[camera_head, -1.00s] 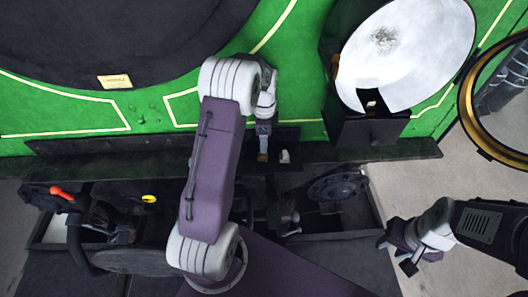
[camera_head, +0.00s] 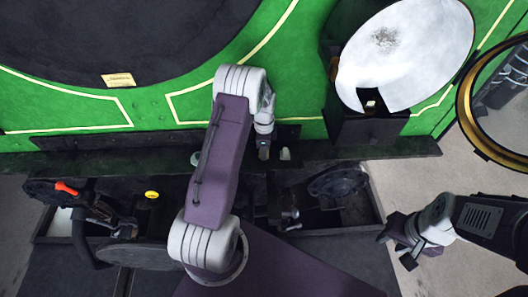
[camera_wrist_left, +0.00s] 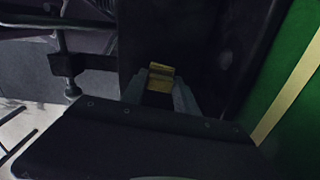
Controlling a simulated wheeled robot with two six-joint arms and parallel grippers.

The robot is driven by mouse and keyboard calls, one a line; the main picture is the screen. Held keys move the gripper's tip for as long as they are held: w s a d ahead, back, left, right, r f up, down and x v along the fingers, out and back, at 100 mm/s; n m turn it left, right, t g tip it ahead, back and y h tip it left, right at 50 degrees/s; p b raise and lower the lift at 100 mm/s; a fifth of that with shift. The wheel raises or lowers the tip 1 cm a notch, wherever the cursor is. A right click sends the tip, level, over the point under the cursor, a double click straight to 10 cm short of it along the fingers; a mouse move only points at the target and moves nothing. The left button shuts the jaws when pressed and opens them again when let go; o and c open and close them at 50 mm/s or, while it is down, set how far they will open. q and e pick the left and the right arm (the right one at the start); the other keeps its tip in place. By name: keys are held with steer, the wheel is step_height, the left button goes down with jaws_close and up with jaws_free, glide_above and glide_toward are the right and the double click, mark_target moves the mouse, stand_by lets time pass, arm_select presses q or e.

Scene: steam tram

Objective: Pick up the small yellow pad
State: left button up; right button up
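The small yellow pad (camera_wrist_left: 161,79) shows in the left wrist view between the two grey fingertips of my left gripper (camera_wrist_left: 160,86). The fingers lie on both sides of it with little or no gap; whether they press on it I cannot tell. In the head view my left gripper (camera_head: 264,150) points down at the dark ledge (camera_head: 330,151) below the green panel, and the pad is hidden there. My right gripper (camera_head: 394,254) is at the lower right, empty, its fingers apart, far from the pad.
A small whitish piece (camera_head: 285,154) is on the ledge just right of my left gripper. A yellow round cap (camera_head: 152,194) and a red-orange handle (camera_head: 66,189) are at lower left. A dark box (camera_head: 368,131) under a large pale disc (camera_head: 406,52) stands to the right.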

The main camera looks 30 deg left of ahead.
arm_select(q)
jaws_close()
steer(key=shift+r, duration=0.15)
step_height(320, 180, up, 4)
steer(key=shift+w+f+b, duration=0.1)
steer(key=shift+f+b, duration=0.05)
steer(key=shift+b, duration=0.4)
steer(key=d+r+b, duration=0.1)
steer(key=d+r, duration=0.6)
steer(key=d, duration=0.4)
steer(key=shift+w+d, duration=0.2)
steer(key=shift+d, duration=0.1)
